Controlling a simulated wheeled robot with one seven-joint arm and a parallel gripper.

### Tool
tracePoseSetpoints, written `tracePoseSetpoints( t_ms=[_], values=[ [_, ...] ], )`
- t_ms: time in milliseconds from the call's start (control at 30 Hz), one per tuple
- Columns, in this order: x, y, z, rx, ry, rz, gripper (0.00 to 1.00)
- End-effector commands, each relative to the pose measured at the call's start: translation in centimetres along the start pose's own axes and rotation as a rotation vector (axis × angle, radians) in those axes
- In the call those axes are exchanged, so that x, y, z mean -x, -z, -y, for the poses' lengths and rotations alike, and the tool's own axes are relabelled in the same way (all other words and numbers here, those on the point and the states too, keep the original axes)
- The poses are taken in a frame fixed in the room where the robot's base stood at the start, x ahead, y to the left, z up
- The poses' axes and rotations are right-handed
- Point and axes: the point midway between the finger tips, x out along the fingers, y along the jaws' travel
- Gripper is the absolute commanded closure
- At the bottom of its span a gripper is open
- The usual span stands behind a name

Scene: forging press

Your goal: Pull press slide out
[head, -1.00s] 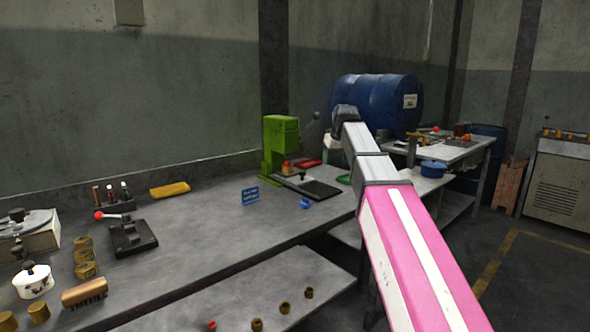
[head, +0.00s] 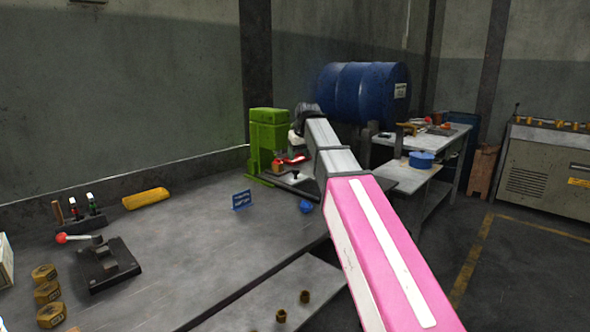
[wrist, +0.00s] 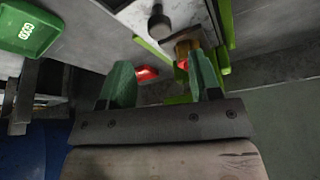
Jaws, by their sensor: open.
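The green press (head: 268,145) stands on the far end of the grey bench against the wall. The press slide (head: 298,184), a dark flat plate with a small upright knob, lies in front of its base, partly hidden by my arm. A dark knob (wrist: 158,18) on a grey surface shows at the top of the wrist view. My gripper (wrist: 160,82) has two green fingertips spread apart with nothing between them touching. It is short of the knob. A brass hex piece (wrist: 186,42) with a red part lies beyond the right fingertip, between green press parts.
A blue sign (head: 242,200) and a small blue object (head: 305,207) stand on the bench. A blue drum (head: 362,92) is behind my arm.

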Motion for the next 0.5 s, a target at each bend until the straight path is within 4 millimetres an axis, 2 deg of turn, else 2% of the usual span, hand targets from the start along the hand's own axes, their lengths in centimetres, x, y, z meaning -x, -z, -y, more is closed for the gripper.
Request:
tracePoseSetpoints(
  t_ms=[200, 500],
  values=[
    [-3.7, 0.0, 0.0, 0.000, 0.000, 0.002, 0.42],
    [-6.9, 0.0, 0.0, 0.000, 0.000, 0.001, 0.42]
  ],
)
